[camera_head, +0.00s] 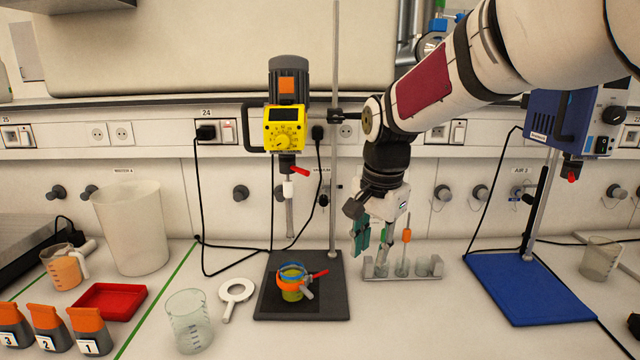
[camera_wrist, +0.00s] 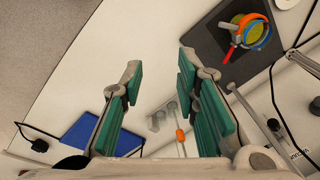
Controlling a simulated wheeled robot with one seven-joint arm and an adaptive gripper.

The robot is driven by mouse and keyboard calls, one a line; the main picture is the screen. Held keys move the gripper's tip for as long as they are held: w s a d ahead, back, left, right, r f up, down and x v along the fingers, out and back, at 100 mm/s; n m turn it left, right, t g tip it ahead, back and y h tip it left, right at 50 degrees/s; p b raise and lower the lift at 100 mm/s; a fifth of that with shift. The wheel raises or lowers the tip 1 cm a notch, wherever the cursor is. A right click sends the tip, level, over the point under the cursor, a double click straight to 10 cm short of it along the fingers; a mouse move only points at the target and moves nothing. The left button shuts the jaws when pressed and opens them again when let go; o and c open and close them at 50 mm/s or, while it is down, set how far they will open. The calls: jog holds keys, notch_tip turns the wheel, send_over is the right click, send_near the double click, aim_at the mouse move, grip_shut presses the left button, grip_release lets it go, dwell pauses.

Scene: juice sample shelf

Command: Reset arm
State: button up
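My gripper (camera_head: 372,236) hangs from the arm in front of the wall, just above the left end of a clear rack (camera_head: 380,271). In the wrist view the two green fingers of my gripper (camera_wrist: 160,115) stand wide apart with nothing between the pads. An orange-and-clear stick (camera_head: 406,236) stands upright in the rack, just right of the fingers; its orange part (camera_wrist: 180,135) shows beyond the fingers in the wrist view. Whether the fingers touch the rack is not clear.
A yellow stirrer (camera_head: 285,128) on a stand rises left of my arm, with a banded cup (camera_head: 292,284) on its black base. A blue stand base (camera_head: 530,290) is at right. The front centre-right bench is clear.

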jog(key=s+d+r+n+t, duration=0.1)
jog(key=s+d+r+n, duration=0.15)
jog(key=s, duration=0.45)
jog(key=s+d+r+n+t, duration=0.1)
jog(key=s+d+r+n, duration=0.1)
jog(key=s+d+r, duration=0.35)
jog(key=s+d+f+n, duration=0.1)
jog(key=s+f+n, duration=0.1)
jog(key=s, duration=0.4)
jog(key=s+f+n+t, duration=0.1)
jog(key=s+f+n, duration=0.1)
jog(key=s, duration=0.5)
jog(key=shift+s+d+t, duration=0.25)
jog(key=shift+d+t, duration=0.05)
jog(key=shift+d, duration=0.05)
